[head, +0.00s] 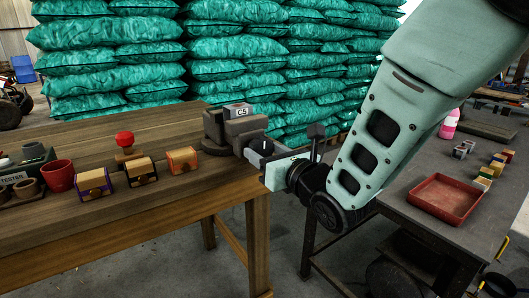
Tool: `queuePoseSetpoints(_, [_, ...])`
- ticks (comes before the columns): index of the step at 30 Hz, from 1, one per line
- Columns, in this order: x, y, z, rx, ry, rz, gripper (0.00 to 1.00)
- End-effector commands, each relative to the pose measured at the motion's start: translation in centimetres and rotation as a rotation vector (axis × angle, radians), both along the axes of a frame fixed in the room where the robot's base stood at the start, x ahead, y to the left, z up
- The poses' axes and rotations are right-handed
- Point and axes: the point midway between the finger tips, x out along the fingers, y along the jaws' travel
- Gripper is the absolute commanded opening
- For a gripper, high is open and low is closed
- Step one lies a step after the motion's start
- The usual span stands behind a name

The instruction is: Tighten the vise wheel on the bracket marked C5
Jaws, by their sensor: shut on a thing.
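A dark grey vise (217,132) stands at the right end of the wooden table, with a bracket plate marked C5 (237,111) on its top. My gripper (258,149) is at the vise's right side, above the table's corner. Its jaws are shut on a dark part at the front of the vise, which I take to be the vise wheel. The wheel is mostly hidden by the jaws, so its turn angle cannot be seen.
Small wooden chests (142,171), a red-topped object (125,140) and a red cup (59,176) stand left on the wooden table (190,216). On the dark right table are a red tray (445,199) and small blocks. Teal sacks (235,70) are stacked behind.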

Motion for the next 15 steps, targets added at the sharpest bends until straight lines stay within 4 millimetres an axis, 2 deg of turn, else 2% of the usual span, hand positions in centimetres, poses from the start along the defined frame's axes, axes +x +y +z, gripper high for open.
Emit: queuePoseSetpoints(15, [0.03, -0.1, -0.28, 0.685, 0.459, -0.001, 0.23])
